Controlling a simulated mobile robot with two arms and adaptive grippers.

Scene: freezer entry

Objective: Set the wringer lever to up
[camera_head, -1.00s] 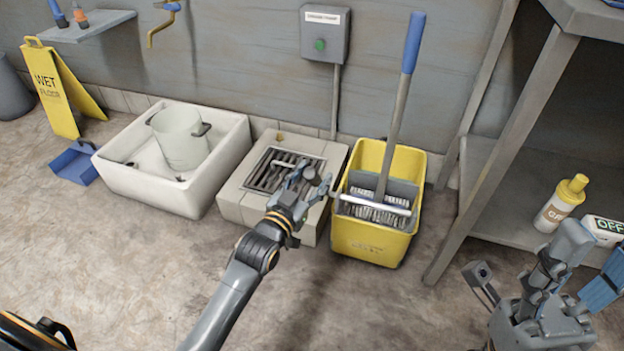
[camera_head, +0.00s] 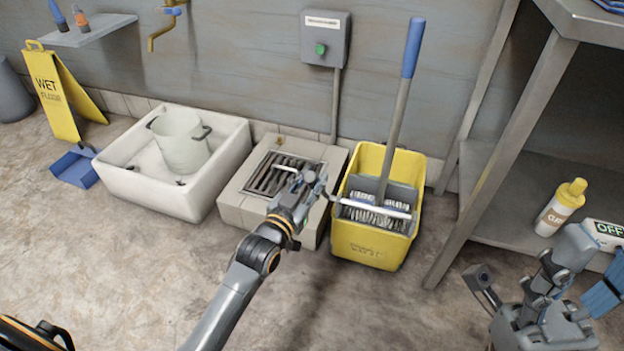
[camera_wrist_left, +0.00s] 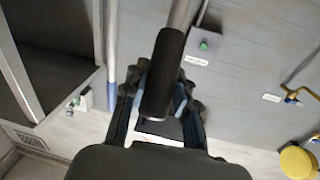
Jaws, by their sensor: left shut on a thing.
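The yellow mop bucket (camera_head: 368,246) stands on the floor at the centre right, with a grey wringer (camera_head: 402,192) in its top. A pale metal lever bar (camera_head: 385,209) runs low and nearly level across the bucket's front, towards my left gripper. My left gripper (camera_head: 314,187) is at the bar's left end, beside the bucket. In the left wrist view, its fingers (camera_wrist_left: 160,100) are shut on the lever's dark grip (camera_wrist_left: 165,70). The fingertips are partly hidden behind the grip. My right gripper (camera_head: 585,262) is at the lower right; its jaw opening is unclear.
A blue-handled mop (camera_head: 412,48) stands in the bucket. A floor drain block (camera_head: 232,206) and white basin (camera_head: 168,193) are to the left. A shelf leg (camera_head: 480,200) rises close to the bucket's right. The floor in front is clear.

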